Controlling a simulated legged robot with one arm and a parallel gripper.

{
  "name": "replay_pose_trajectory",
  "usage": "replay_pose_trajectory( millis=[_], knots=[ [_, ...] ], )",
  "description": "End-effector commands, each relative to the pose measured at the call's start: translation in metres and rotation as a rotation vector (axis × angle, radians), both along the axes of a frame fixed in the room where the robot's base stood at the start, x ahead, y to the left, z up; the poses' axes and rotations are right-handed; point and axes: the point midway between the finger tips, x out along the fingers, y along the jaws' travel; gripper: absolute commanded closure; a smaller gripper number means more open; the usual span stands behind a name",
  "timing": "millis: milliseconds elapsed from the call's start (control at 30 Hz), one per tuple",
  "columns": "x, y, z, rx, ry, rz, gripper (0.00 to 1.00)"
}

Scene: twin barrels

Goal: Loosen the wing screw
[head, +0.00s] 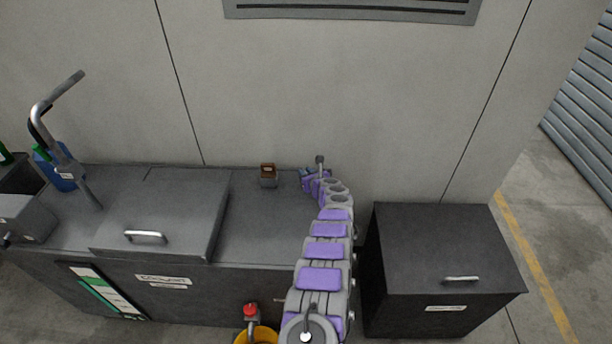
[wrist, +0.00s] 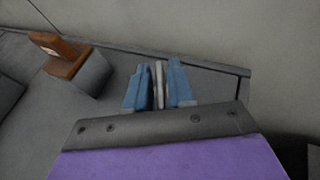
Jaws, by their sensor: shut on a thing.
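My gripper (wrist: 158,70) has two blue fingers, one on each side of a thin upright grey piece. This piece looks like the wing screw (wrist: 159,86), and the fingers are shut on it. Only a narrow strip of it shows between the fingers; its base is hidden behind the gripper's dark front edge. In the head view my gripper (head: 307,178) is at the back right end of the long dark bench, near the wall. The wing screw cannot be made out there behind my arm.
A brown piece on a grey block (head: 268,181) stands left of my gripper on the bench top (head: 262,225). A lidded hatch (head: 180,215) and a bent metal lever (head: 45,110) are farther left. A separate dark box (head: 440,245) stands right. A yellow, red-topped object (head: 252,333) is in front.

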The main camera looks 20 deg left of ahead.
Motion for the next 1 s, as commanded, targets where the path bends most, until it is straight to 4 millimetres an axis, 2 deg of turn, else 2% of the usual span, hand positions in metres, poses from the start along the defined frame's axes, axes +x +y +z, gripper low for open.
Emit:
replay_pose_trajectory(
  millis=[500, 1000],
  knots=[
    [-0.0008, -0.0006, -0.0029, -0.004, 0.004, 0.249, 1.0],
    [-0.0012, -0.0005, -0.0048, -0.004, 0.006, 0.387, 1.0]
  ],
)
